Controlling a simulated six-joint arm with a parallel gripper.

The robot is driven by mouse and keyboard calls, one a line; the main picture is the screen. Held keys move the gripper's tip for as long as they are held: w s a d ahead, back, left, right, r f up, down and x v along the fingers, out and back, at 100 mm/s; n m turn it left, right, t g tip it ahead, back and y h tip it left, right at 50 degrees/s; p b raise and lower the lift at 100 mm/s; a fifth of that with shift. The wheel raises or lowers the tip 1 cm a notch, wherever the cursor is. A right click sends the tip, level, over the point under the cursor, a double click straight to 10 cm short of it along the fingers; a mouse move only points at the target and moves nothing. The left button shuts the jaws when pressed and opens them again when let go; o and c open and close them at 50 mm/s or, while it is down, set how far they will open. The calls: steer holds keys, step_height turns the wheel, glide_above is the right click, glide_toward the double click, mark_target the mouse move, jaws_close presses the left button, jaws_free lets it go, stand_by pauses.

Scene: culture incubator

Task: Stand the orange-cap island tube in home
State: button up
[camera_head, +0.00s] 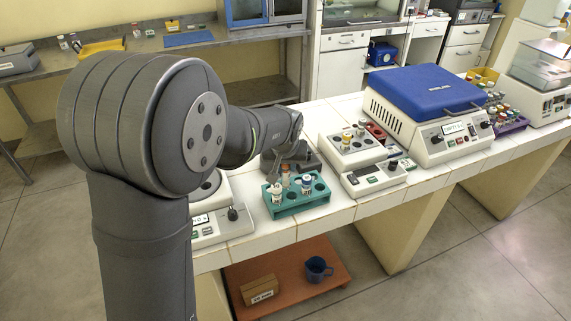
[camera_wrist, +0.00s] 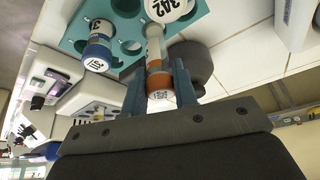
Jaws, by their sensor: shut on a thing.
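The orange-cap tube (camera_wrist: 158,76) is between the two blue fingers of my gripper (camera_wrist: 157,88), which are shut on it near its cap. Its far end points toward the teal rack (camera_wrist: 196,22) and passes beside a white-capped tube marked 342 (camera_wrist: 165,9). I cannot tell whether that end is in a hole. In the head view my gripper (camera_head: 287,163) is at the back edge of the teal rack (camera_head: 300,208), and the held tube (camera_head: 285,179) looks roughly upright. A blue-ringed tube (camera_head: 307,184) and a white-capped tube (camera_head: 276,192) stand in this rack.
A white device with tubes (camera_head: 352,148) stands right of the rack, and a blue-lidded centrifuge (camera_head: 428,105) beyond it. Another white device (camera_head: 222,222) is close on the left. The bench's front edge (camera_head: 330,217) is near the rack.

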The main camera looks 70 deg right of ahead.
mark_target(285, 169)
steer(key=shift+f, duration=1.6)
steer(key=o, duration=1.4)
steer(key=shift+r, duration=3.8)
